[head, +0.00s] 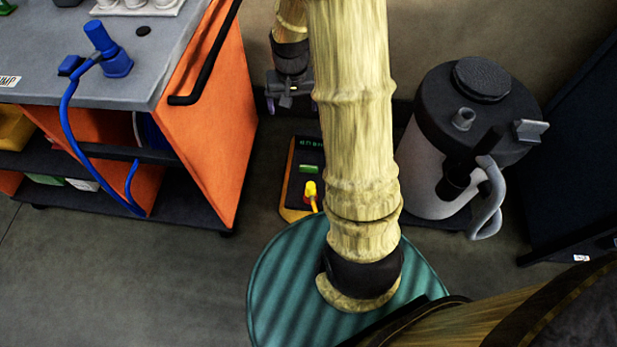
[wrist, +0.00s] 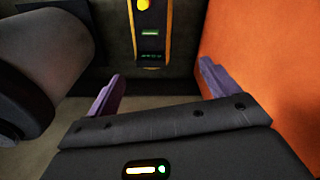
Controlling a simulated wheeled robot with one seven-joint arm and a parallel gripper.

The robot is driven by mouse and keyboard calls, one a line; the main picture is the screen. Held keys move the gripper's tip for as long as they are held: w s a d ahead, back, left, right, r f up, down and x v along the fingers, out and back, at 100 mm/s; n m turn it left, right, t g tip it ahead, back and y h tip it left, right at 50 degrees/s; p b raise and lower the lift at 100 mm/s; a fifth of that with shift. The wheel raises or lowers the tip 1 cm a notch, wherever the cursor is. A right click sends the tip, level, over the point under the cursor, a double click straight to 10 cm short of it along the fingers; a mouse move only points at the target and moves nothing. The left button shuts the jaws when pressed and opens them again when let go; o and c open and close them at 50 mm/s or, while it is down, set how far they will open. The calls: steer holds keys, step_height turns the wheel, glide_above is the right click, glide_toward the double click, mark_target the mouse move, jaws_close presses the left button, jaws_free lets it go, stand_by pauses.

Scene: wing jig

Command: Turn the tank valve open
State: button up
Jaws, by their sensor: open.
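The tank (head: 428,178) is a pale cylinder with a black lid (head: 440,115), standing at the right of the head view. On the lid are a small metal fitting (head: 463,119) and a grey lever-like handle (head: 530,130); I cannot tell for sure which is the valve. A black and grey hose part hangs at its front. My gripper (wrist: 160,88) is open and empty, with two purple fingers apart. In the head view it is small and partly hidden behind my arm, left of the tank and apart from it. A dark grey rounded shape at the left of the wrist view is probably the tank.
A yellow-edged control box (head: 302,180) with a display and yellow knob lies on the floor between the tank and an orange cart (head: 213,115). The cart carries a blue tool with a hose. A dark panel (head: 580,165) stands right of the tank.

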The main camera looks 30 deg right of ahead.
mark_target(308, 168)
steer(key=w+d+f+m+b, duration=0.1)
steer(key=w+d+f+b, duration=0.1)
steer(key=f+b, duration=0.7)
steer(key=w+d+f+m+g+b, duration=0.1)
steer(key=w+d+f+b, duration=0.2)
steer(key=f, duration=1.5)
steer(key=d+b, duration=0.2)
steer(key=b, duration=0.3)
steer(key=shift+f+m+b, duration=0.15)
steer(key=shift+m+b, duration=0.15)
steer(key=shift+b, duration=0.05)
step_height(308, 168, down, 17)
steer(key=b, duration=0.8)
steer(key=shift+f, duration=0.2)
steer(key=c, duration=1)
